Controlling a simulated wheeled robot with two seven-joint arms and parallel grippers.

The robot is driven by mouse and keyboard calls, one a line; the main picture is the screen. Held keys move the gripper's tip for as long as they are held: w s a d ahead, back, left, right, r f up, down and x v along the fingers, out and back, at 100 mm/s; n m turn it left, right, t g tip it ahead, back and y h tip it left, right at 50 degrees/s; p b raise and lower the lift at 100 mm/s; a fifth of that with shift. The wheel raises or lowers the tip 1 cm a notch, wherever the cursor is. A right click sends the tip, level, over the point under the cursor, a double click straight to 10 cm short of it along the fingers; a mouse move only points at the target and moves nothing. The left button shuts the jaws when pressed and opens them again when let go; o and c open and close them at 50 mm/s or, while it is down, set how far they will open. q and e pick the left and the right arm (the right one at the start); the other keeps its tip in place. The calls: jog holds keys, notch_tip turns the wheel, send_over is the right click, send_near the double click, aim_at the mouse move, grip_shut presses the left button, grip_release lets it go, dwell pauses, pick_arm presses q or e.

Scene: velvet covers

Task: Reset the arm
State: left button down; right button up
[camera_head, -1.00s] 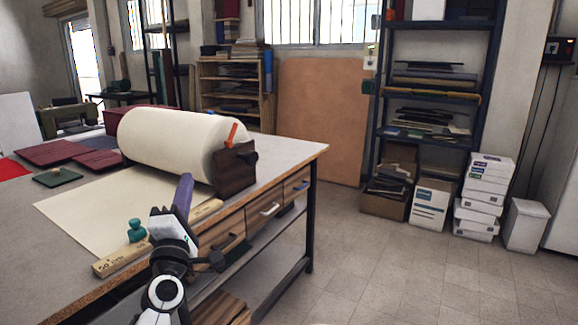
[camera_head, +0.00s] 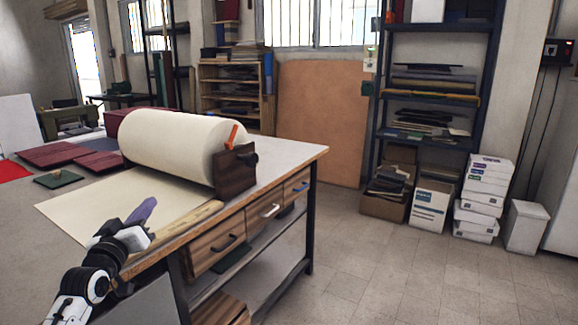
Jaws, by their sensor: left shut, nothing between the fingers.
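My left arm comes in from the lower left in the head view. Its gripper (camera_head: 141,212) is shut and empty, with purple fingers pointing up and to the right. It is in front of the cream paper sheet (camera_head: 85,205) at the near edge of the workbench (camera_head: 30,250). The arm hides part of the sheet and of the wooden ruler (camera_head: 190,222) along the bench edge. The small teal knobbed object seen earlier is hidden now. My right gripper is not in view.
A large paper roll (camera_head: 175,140) in a dark wooden holder (camera_head: 236,170) lies on the bench. Dark red covers (camera_head: 55,154) and a green piece (camera_head: 58,178) lie at the left. Drawers with handles (camera_head: 225,242) front the bench. Open floor (camera_head: 400,275) is to the right.

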pick_arm(q)
jog(key=a+f+m+g+y, duration=0.1)
jog(key=f+m, duration=0.1)
jog(key=a+f+m+g, duration=0.1)
jog(key=f, duration=0.1)
jog(key=a+f+m+y, duration=0.1)
jog(key=f+m, duration=0.1)
jog(key=shift+s+a+f+m+g+y, duration=0.1)
jog(key=shift+s+m+g+y, duration=0.2)
jog(key=shift+g, duration=0.1)
jog(key=s+d+f+g+h, duration=0.1)
jog(key=s+d+f+g, duration=0.1)
jog(key=s+d+f, duration=0.6)
jog(key=s+d+f+g+h, duration=0.1)
jog(key=s+f, duration=0.4)
jog(key=f, duration=0.7)
jog(key=s+d+f+g, duration=0.1)
jog(key=s+d+f, duration=0.3)
jog(key=s, duration=0.6)
jog(key=s+d+f+g+h, duration=0.1)
jog(key=s+f, duration=0.4)
jog(key=s, duration=0.6)
jog(key=s+d+f+g+h, duration=0.1)
jog(key=s+d+f, duration=0.4)
jog(key=s, duration=0.5)
jog(key=shift+s+d+g, duration=0.25)
jog(key=shift+d+g, duration=0.55)
jog(key=shift+g, duration=0.1)
